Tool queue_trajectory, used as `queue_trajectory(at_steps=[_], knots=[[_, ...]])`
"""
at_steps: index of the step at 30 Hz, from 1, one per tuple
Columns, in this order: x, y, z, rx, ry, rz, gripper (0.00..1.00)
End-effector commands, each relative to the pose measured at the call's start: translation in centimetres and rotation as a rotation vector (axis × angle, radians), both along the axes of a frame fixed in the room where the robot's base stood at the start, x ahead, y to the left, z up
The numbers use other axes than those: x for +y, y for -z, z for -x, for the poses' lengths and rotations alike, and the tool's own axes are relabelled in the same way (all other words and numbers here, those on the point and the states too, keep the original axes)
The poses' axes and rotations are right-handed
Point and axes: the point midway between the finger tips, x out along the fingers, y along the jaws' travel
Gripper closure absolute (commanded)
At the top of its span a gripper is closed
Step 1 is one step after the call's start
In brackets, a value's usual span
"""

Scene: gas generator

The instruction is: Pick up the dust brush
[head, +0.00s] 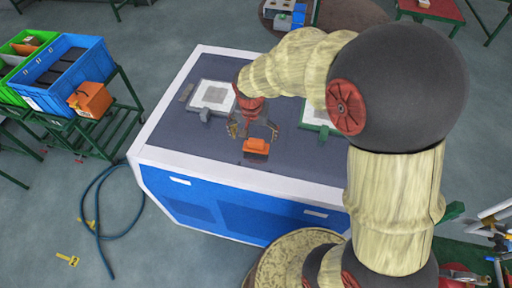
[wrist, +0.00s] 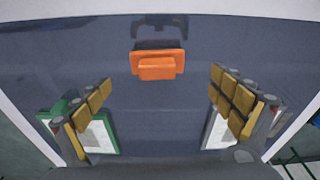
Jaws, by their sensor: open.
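An orange block-like object that looks like the dust brush (head: 256,146) lies on the dark grey top of the blue and white workbench (head: 215,135), near its front edge. It also shows upper centre in the wrist view (wrist: 158,67). A dark shape lies just beyond it there; I cannot tell whether it is bristles or shadow. My gripper (head: 252,131) points down at the bench, just behind the orange object in the head view. Its fingers (wrist: 162,80) are spread wide and empty, one to each side of the object in the wrist view, apart from it.
A grey-framed panel (head: 212,96) and a green-framed panel (head: 314,116) lie on the bench behind my gripper. Blue crate (head: 75,75), green crate (head: 22,45) and an orange box (head: 92,99) stand on a rack at left. A hose (head: 98,215) lies on the floor.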

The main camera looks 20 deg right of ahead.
Motion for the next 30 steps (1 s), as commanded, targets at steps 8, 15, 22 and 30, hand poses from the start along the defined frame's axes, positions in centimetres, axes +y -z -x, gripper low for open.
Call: queue_trajectory(at_steps=[8,15,22,30], knots=[[-0.4,2.7,-0.3,0.005,0.001,0.0,0.06],[-1.0,6.0,-0.9,0.005,-0.001,0.001,0.06],[-1.1,7.2,-1.1,0.001,-0.001,0.0,0.06],[-1.1,7.2,-1.1,0.001,-0.001,0.0,0.13]])
